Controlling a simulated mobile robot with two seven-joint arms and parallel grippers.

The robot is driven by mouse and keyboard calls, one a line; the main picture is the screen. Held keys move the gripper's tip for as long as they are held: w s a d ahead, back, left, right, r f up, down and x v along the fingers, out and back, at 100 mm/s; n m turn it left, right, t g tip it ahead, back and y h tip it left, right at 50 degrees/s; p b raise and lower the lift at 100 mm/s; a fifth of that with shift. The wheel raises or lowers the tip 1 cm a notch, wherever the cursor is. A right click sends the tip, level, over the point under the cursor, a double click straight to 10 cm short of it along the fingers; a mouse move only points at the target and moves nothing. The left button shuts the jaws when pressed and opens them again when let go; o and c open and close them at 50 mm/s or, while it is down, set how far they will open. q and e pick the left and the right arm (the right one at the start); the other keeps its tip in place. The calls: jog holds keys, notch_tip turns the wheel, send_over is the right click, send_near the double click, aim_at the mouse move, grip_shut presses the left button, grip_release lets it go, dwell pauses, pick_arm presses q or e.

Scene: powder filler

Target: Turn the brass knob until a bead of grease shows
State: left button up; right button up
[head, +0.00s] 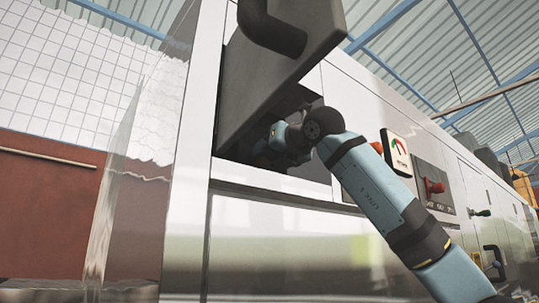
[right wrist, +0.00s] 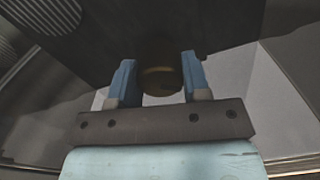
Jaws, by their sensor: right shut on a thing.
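The brass knob (right wrist: 160,78) is a dark, round, brownish-gold piece in the right wrist view, in shadow under a dark block. My right gripper (right wrist: 158,72) has one blue finger on each side of it and is shut on it. In the head view my right arm reaches into a dark opening below a raised grey flap, and the gripper (head: 272,146) is mostly in shadow there. The knob is hidden in that view. Its far side is too dark to make out in the wrist view. My left gripper is not in view.
The grey flap (head: 278,75) with a black handle (head: 272,30) hangs close above my right wrist. The opening's edges are near the arm.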

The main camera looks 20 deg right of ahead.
jog(key=shift+f, duration=0.1)
jog(key=shift+m+b, duration=0.4)
jog(key=shift+f+m+b, duration=0.1)
jog(key=shift+m+b, duration=0.5)
jog(key=shift+b, duration=0.15)
jog(key=m+b, duration=0.2)
jog(key=shift+m, duration=0.4)
jog(key=m+b, duration=0.2)
jog(key=shift+m, duration=0.3)
jog(key=m+b, duration=0.1)
jog(key=m, duration=0.1)
jog(key=shift+m+b, duration=0.3)
jog(key=shift+m, duration=0.1)
jog(key=m+b, duration=0.2)
jog(key=m, duration=0.3)
jog(key=shift+r, duration=0.2)
jog(key=shift+d, duration=0.1)
